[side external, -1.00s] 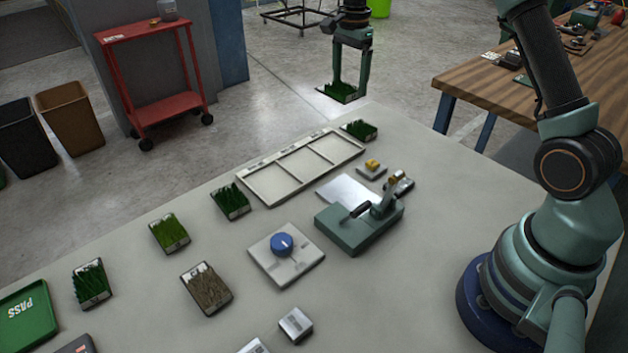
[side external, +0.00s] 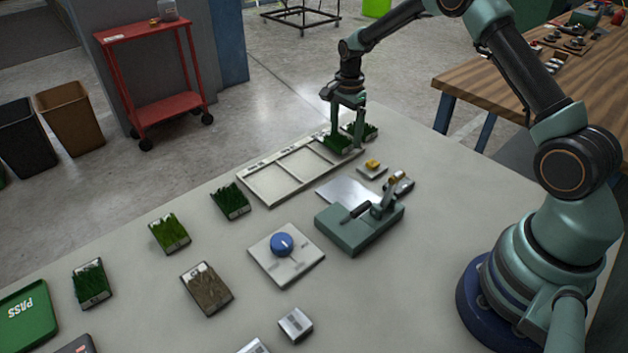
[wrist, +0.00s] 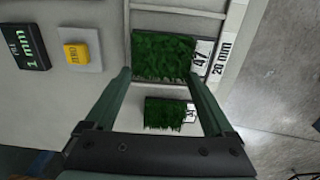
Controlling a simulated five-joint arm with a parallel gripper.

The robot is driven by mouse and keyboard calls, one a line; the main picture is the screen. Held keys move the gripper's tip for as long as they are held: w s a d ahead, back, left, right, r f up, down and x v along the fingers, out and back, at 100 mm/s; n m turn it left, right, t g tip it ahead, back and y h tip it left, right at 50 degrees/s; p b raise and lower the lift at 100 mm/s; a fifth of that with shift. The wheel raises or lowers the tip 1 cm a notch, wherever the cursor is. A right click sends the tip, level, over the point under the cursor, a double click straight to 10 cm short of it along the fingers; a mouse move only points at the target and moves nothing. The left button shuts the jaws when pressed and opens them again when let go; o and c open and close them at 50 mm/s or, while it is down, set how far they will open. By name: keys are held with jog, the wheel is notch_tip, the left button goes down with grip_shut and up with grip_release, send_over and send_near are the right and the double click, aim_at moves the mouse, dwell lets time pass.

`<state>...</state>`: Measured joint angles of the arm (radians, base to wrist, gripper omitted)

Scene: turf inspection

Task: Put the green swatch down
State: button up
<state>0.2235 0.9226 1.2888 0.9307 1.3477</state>
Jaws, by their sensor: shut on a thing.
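My gripper (side external: 346,143) is shut on a green grass swatch (side external: 336,144), one finger at each side of it. The swatch is level over the far right compartment of the pale three-part tray (side external: 262,189); I cannot tell if its base touches the floor of it. In the wrist view the swatch (wrist: 163,56) sits between the fingertips (wrist: 158,74), its tag reading 47, beside the tray's 20 mm label (wrist: 221,58). Another green swatch (side external: 364,130) stands on the table just beyond the tray end, partly behind the gripper; it also shows in the wrist view (wrist: 166,113).
A yellow-buttoned block (side external: 371,167), a metal plate (side external: 347,192) and a green lever device (side external: 360,228) stand right of the tray. More swatches (side external: 230,201) lie to the left and front. The tray's other two compartments are empty.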

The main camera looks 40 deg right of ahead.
jog(key=shift+f, duration=0.25)
jog(key=shift+f, duration=0.35)
jog(key=o, duration=1.1)
jog(key=shift+o, duration=0.2)
jog(key=shift+r, duration=0.15)
